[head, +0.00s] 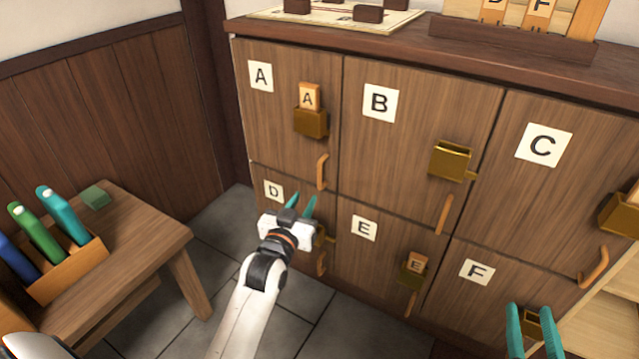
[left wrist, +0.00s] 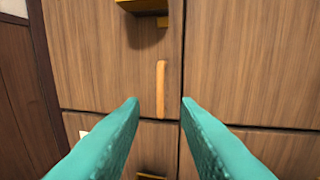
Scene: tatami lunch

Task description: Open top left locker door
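Locker door A (head: 275,115), the top left one, is shut, with a white A label (head: 260,77) and a brass holder (head: 311,122) bearing an orange A tag (head: 308,97). Its orange vertical handle (head: 321,172) sits at the door's lower right. My left gripper (head: 303,199) is open and empty, below and left of that handle in the head view, in front of door D. In the left wrist view the handle (left wrist: 160,88) appears centred between the teal fingertips, ahead of them; I see no contact. My right gripper (head: 532,308) is open at the lower right.
Doors B (head: 415,125), C, D, E and F are shut, with handles and brass holders sticking out. Open shelves (head: 600,325) are at lower right. Tiled floor lies between bench and lockers.

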